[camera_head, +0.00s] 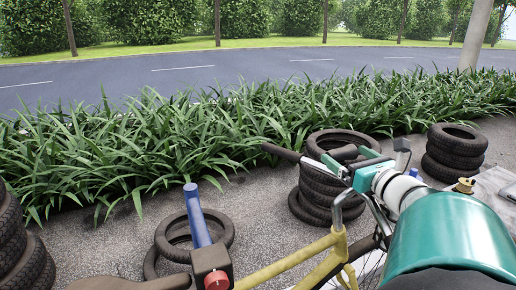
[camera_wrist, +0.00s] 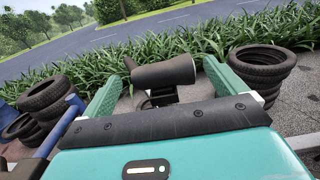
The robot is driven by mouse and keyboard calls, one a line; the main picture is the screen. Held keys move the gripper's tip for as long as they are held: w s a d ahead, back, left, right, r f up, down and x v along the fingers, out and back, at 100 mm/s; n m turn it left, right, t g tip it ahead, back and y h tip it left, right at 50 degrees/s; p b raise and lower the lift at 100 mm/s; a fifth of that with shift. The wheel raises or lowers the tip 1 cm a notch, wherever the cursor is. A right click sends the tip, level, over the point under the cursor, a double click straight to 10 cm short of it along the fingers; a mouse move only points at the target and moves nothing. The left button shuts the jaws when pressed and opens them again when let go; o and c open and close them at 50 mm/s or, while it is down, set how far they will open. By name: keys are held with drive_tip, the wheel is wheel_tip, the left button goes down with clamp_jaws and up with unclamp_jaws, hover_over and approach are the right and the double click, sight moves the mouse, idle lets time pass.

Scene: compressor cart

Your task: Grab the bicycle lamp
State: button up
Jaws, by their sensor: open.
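The bicycle lamp appears to be the dark, flared cylinder (camera_wrist: 163,75) on a small dark mount, seen in the middle of the wrist view. My gripper (camera_wrist: 168,66) is open, with one teal finger to the left of the lamp and one to the right. The lamp's ends lie close to the fingertips; I cannot tell whether they touch. In the head view my gripper (camera_head: 349,158) is at the yellow bicycle's handlebar, beside a dark handlebar grip (camera_head: 282,152). There the lamp is mostly hidden by my fingers and hard to make out.
The yellow bicycle frame (camera_head: 285,262) runs below my gripper. A blue tube (camera_head: 197,215) with a red-knobbed dark box stands to the left. Tyre stacks (camera_head: 318,203) (camera_head: 455,152) and loose tyres (camera_head: 165,237) lie on the pavement. Plants (camera_head: 150,150) border the road behind.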

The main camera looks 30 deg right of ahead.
sight(345, 152)
drive_tip(key=w, duration=0.5)
drive_tip(key=shift+d, duration=0.35)
drive_tip(key=shift+s, duration=0.1)
drive_tip(key=c, duration=1.1)
drive_tip(key=shift+r, duration=0.15)
